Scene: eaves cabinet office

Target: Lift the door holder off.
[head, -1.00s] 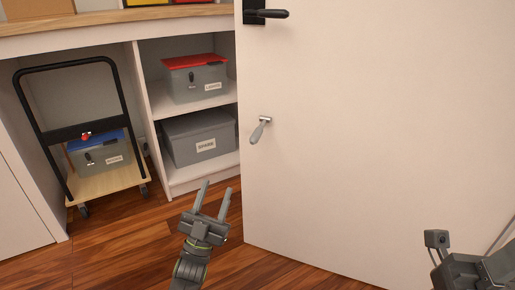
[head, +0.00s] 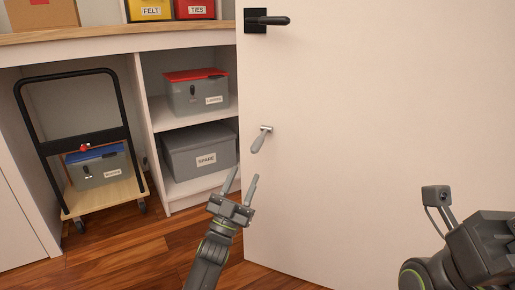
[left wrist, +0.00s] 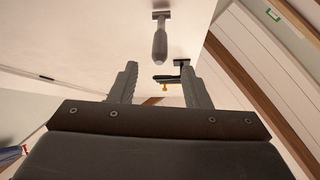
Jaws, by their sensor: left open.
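The door holder (head: 260,139) is a small grey lever on a pale mount, fixed to the white door (head: 375,150) near its left edge. It hangs down, tilted slightly, below the black door handle (head: 268,20). My left gripper (head: 243,175) is open and empty, below and a little left of the holder, apart from it, fingers pointing up. In the left wrist view the holder (left wrist: 160,38) hangs beyond the gap between the open fingertips (left wrist: 159,68). Part of my right arm (head: 480,240) shows at the lower right; its fingers cannot be made out.
Left of the door, a shelf unit (head: 160,168) holds a red-lidded box (head: 197,97) and a grey box (head: 203,158). A trolley (head: 110,193) carries a blue-lidded box (head: 100,170). Yellow and red boxes stand on the counter (head: 110,33). The wooden floor (head: 120,245) in front is clear.

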